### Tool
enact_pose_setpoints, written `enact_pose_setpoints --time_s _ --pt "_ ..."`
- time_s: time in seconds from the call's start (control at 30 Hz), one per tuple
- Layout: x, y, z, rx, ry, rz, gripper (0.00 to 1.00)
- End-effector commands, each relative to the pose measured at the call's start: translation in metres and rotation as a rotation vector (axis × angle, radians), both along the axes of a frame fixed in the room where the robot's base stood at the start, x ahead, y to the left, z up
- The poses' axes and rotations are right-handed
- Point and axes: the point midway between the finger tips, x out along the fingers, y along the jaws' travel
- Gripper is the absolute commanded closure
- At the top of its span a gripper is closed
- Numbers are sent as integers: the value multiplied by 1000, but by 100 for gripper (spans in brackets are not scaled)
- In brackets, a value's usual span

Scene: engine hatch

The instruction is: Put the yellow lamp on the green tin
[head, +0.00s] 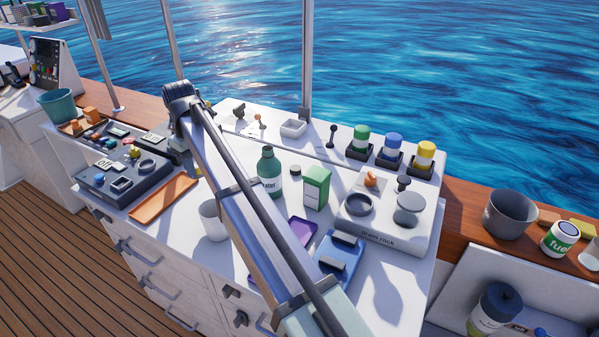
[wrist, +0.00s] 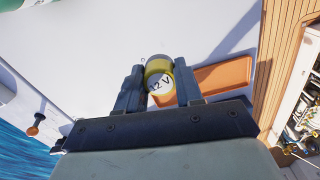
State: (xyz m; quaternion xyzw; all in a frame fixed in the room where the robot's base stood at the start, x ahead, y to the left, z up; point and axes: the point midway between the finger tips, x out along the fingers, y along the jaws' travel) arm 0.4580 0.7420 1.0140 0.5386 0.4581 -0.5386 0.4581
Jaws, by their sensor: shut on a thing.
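My gripper (wrist: 160,98) is shut on a yellow cylinder with a white "12 V" label, which I take as the yellow lamp (wrist: 157,66), in the wrist view. In the head view the fingers and the lamp are hidden behind my arm, over the left part of the white counter. A green box-shaped tin (head: 316,188) with a pale label stands upright mid-counter, right of my arm and apart from the lamp. A green-topped cylinder (head: 361,138) sits in a black holder at the back.
A green water bottle (head: 269,172) stands left of the tin. A white cup (head: 212,221) stands beside my arm.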

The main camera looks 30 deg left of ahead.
Motion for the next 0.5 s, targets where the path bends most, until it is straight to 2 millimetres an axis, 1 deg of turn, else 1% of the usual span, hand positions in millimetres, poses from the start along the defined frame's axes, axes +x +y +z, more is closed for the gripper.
enact_pose_setpoints --time_s 0.03,0.07,0.17,0.3,0.4,0.5 --pt "14 -6 1 0 0 -6 94" --pt "22 -10 1 0 0 -8 94" --pt "54 -27 3 0 0 -16 94" --pt "103 -55 6 0 0 -26 94" --pt "132 -75 7 0 0 -31 94" --pt "155 -93 9 0 0 -35 94"
